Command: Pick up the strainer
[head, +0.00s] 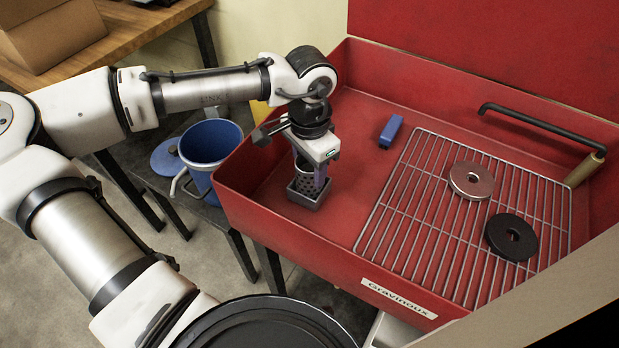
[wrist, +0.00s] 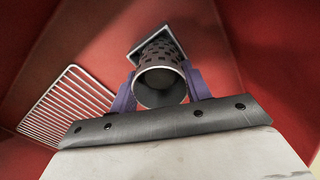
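The strainer (head: 307,180) is a perforated metal cylinder standing upright in a small dark square holder (head: 305,201) in the red tray. In the wrist view the strainer (wrist: 160,80) shows its open round rim toward the camera, with its lower end inside the holder (wrist: 146,41). My gripper (head: 311,170) points down over it. In the wrist view its two purple fingers (wrist: 160,84) stand on either side of the strainer, against its wall with no clear gap. The exact contact is partly hidden by the rim.
The red tray (head: 280,95) has raised walls around the holder. A wire rack (head: 420,200) with two discs (head: 471,180) (head: 511,237) lies to the right. A blue block (head: 391,131) and a black bar with a wooden grip (head: 545,128) lie behind. A blue bucket (head: 207,150) stands outside, left.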

